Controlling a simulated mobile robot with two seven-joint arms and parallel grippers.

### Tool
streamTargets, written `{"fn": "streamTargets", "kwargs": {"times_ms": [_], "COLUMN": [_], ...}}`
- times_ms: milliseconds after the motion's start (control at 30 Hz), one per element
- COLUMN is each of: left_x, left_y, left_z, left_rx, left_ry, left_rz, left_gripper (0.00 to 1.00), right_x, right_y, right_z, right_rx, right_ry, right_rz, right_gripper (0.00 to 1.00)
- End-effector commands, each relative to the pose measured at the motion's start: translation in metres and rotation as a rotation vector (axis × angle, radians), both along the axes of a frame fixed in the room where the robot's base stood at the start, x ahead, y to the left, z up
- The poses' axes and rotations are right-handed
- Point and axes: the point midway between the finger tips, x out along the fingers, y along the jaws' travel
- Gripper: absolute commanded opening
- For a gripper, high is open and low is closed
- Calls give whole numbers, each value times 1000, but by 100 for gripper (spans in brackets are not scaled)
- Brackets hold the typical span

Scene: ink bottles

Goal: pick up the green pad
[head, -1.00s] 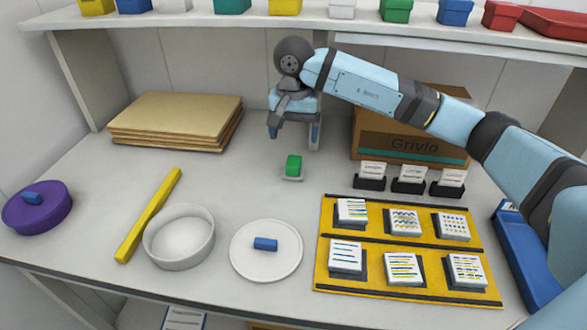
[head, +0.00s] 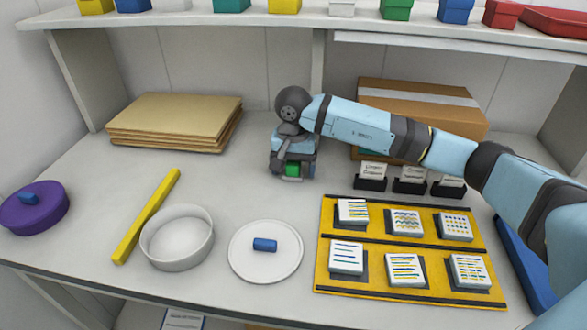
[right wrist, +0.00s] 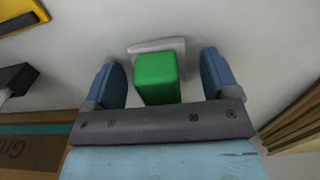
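The green pad (head: 292,170) is a small green block on a light grey base, standing on the white table. In the right wrist view the green pad (right wrist: 157,78) lies between the two blue fingers, with a gap on each side. My right gripper (head: 293,172) is lowered over it from above, and its fingers partly hide it in the head view. The right gripper (right wrist: 164,80) is open. My left gripper is not in any view.
A cardboard box (head: 430,98) stands behind my right arm, and small card holders (head: 411,187) stand in front of it. A yellow tray (head: 333,288) of printed pads, a white lid (head: 265,268), a white ring dish (head: 177,258) and a yellow bar (head: 147,216) lie nearer the front.

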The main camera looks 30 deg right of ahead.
Motion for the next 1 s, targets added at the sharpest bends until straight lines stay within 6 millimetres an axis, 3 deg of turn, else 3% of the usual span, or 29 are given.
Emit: {"fn": "streamTargets", "kwargs": {"times_ms": [33,200,567,1000], "left_x": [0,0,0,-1], "left_y": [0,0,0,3], "left_z": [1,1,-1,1], "left_rx": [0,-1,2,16], "left_ry": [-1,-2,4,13], "left_rz": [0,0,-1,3], "left_gripper": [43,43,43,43], "right_x": [0,0,0,1], "right_y": [0,0,0,0], "right_z": [0,0,9,88], "right_rx": [0,0,1,0], "right_ry": [0,0,-2,-2], "right_rz": [0,0,-1,-1], "right_gripper": [69,30,29,29]}}
